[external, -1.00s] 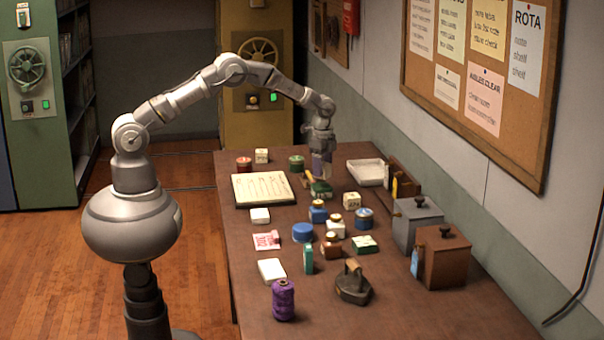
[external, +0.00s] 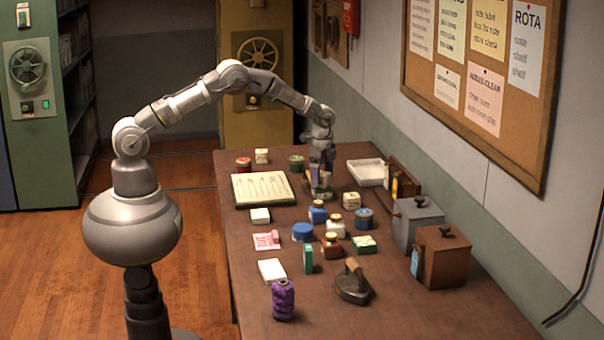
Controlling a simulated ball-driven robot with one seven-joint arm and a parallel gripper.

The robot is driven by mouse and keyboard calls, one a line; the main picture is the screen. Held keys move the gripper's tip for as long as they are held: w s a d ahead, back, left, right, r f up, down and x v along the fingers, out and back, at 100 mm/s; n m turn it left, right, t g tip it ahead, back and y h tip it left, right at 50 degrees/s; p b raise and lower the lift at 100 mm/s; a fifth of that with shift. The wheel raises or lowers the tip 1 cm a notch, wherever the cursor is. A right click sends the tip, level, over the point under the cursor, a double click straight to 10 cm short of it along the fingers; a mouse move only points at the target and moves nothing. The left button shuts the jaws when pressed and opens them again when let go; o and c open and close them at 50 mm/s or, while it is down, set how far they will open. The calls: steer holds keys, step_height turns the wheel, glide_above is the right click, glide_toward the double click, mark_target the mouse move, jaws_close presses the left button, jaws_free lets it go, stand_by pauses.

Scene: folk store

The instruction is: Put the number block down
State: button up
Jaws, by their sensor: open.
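My gripper (external: 321,183) is low over the far middle of the brown table, pointing down, with its jaws open. A small dark green item (external: 322,194) shows at its fingertips; I cannot tell if they touch it. Two cream cubes with dark marks look like number blocks. One cube (external: 351,200) stands on the table just to the right of and nearer than my gripper. The other cube (external: 261,156) stands at the far left end of the table. The marks are too small to read. I see no block held in the jaws.
An illustrated board (external: 263,189) lies left of my gripper, and a white tray (external: 366,172) lies right. Several small bottles and boxes crowd the table in front. A grey box (external: 417,224), a brown box (external: 441,258) and an iron (external: 353,284) stand nearer. Bare table lies near front right.

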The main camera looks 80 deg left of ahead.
step_height(320, 180, up, 12)
steer(key=p, duration=0.2)
steer(key=shift+p, duration=0.35)
steer(key=shift+r, duration=0.1)
step_height(320, 180, up, 13)
steer(key=n+t, duration=0.2)
steer(key=t, duration=0.1)
glide_above(322, 173)
steer(key=w+d, duration=0.2)
steer(key=s+d+r+n+t, duration=0.1)
steer(key=s+d+r+t, duration=0.1)
steer(key=r, duration=0.8)
steer(key=s+d+r+n+t, duration=0.1)
steer(key=s+d+r+t, duration=0.15)
steer(key=r, duration=0.65)
steer(key=s+d+r+n+t, duration=0.1)
steer(key=s+r+t, duration=0.3)
steer(key=s+r, duration=0.5)
steer(key=s+d+r+n+t, duration=0.2)
steer(key=s+r+n+t, duration=0.2)
steer(key=s+r, duration=0.5)
step_height(322, 173, up, 8)
steer(key=shift+s+d+f, duration=0.25)
